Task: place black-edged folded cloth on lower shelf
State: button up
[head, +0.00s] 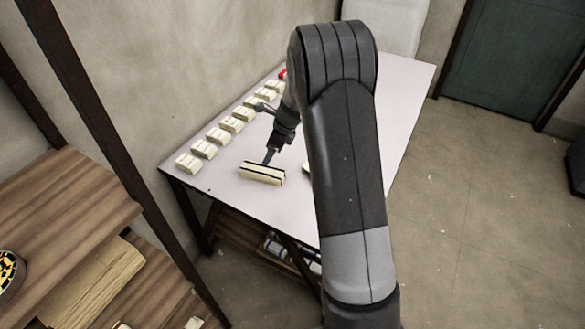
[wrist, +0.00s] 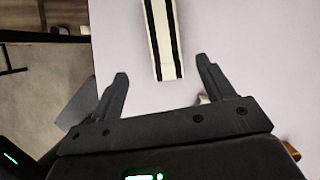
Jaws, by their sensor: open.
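The black-edged folded cloth (head: 262,173) is a cream, oblong bundle with dark stripes. It lies on the white table near its front left part. In the wrist view the cloth (wrist: 164,40) shows at the top, beyond the fingertips and between their lines. In the head view my gripper (head: 268,158) is by the cloth's far edge, partly hidden by my arm. A lower shelf (head: 240,240) shows under the table, with items on it.
A row of small cream folded cloths (head: 232,125) lies along the table's wall side, with a red object (head: 283,74) at its far end. A wooden shelf rack (head: 70,205) stands at the left.

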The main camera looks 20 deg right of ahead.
jog(key=s+a+r+n+t+h, duration=0.1)
jog(key=s+r+n, duration=1.1)
jog(key=s+r, duration=0.65)
jog(key=s+r+n+t+h, duration=0.1)
jog(key=s+r+n, duration=0.2)
jog(key=s, duration=0.6)
jog(key=s+d+r+n+t+h, duration=0.1)
jog(key=s+r+n, duration=0.1)
jog(key=s+n, duration=0.6)
jog(key=shift+s+d+r+h, duration=0.3)
jog(key=shift+s+r, duration=0.1)
jog(key=shift+s, duration=0.1)
jog(key=shift+o, duration=0.5)
jog(key=shift+s+d+n, duration=0.1)
jog(key=shift+s+n, duration=0.25)
jog(key=shift+n, duration=0.05)
jog(key=shift+w+f, duration=0.1)
